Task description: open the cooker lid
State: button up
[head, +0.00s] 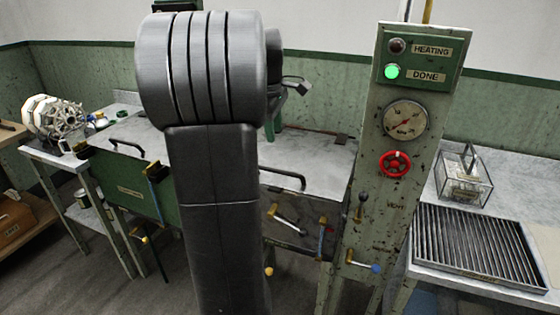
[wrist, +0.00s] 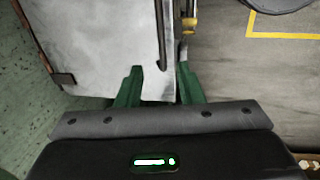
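The cooker lid (head: 318,152) is a flat grey plate lying shut beside the control post, with a dark bar handle (head: 284,178) near its front edge. In the wrist view a pale lid (wrist: 105,45) fills the upper left, with a dark handle (wrist: 160,38) along its right edge. My gripper (wrist: 158,72) is open and empty, its green fingers to either side of the handle's line. I cannot tell its height above the handle. In the head view my arm hides most of the gripper and part of the lid.
A slatted tray (head: 475,245) and glass box (head: 463,180) are right.

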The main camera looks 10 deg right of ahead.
aim_at(278, 171)
jog(key=f, duration=0.4)
jog(key=w+d+f, duration=0.1)
jog(key=f, duration=0.4)
jog(key=w+f, duration=0.1)
jog(key=f, duration=0.3)
jog(key=shift+d+f, duration=0.15)
jog(key=shift+d, duration=0.05)
jog(key=shift+c, duration=0.2)
grip_shut()
